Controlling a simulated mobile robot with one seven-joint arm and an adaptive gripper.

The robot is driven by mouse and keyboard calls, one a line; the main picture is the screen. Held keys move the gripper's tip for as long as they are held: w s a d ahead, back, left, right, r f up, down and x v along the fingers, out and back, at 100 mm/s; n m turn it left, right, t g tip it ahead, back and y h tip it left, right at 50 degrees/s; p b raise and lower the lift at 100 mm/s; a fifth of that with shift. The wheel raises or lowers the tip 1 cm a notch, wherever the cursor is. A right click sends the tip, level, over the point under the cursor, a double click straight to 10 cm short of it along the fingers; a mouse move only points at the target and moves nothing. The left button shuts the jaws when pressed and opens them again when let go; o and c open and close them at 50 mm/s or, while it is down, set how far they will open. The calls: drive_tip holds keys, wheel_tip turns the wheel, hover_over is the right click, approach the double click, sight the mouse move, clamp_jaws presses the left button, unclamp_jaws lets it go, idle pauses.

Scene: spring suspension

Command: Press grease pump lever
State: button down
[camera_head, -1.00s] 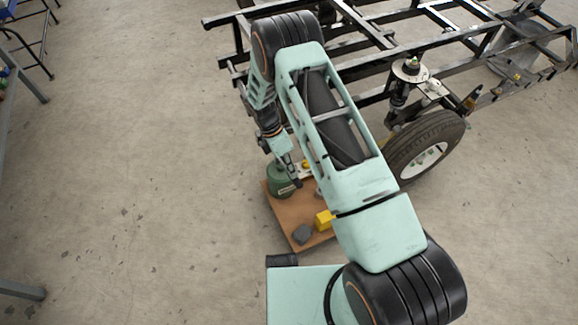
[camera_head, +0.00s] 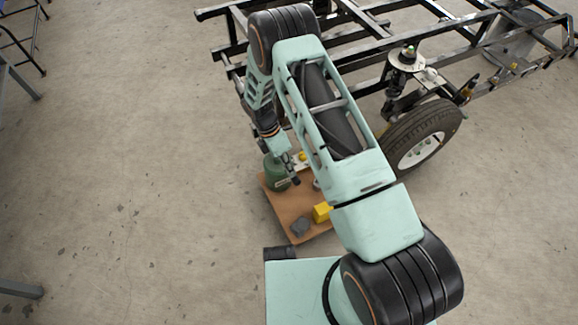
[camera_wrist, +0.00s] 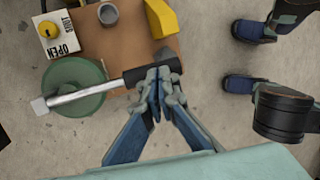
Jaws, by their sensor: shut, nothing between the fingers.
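The green grease pump (camera_head: 276,173) stands on a brown board in the head view, partly behind my arm. In the wrist view the pump (camera_wrist: 68,86) is at the left, seen from above. Its lever, a silver rod with a black grip (camera_wrist: 137,74), runs across it to the right. My gripper (camera_wrist: 156,86) is shut, with its fingertips together at the outer end of the black grip and overlapping it in the picture. I cannot tell whether they touch it. In the head view my gripper (camera_head: 294,179) is just right of the pump.
The brown board (camera_head: 283,208) also carries a yellow block (camera_head: 321,212), a dark grey piece (camera_head: 299,227), a grey cup (camera_wrist: 108,13) and a box labelled OPEN (camera_wrist: 57,45) with a yellow knob. A black vehicle frame with a wheel (camera_head: 424,138) stands behind.

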wheel_tip(320, 180, down, 6)
drive_tip(key=s+b, duration=0.1)
drive_tip(key=b, duration=0.2)
drive_tip(key=shift+s+d+f, duration=0.15)
drive_tip(key=shift+s+d, duration=0.2)
drive_tip(key=shift+d, duration=0.05)
wheel_tip(320, 180, up, 14)
drive_tip(key=s+a+p, duration=0.2)
drive_tip(key=p, duration=0.3)
drive_tip(key=shift+s, duration=0.35)
idle(0.6)
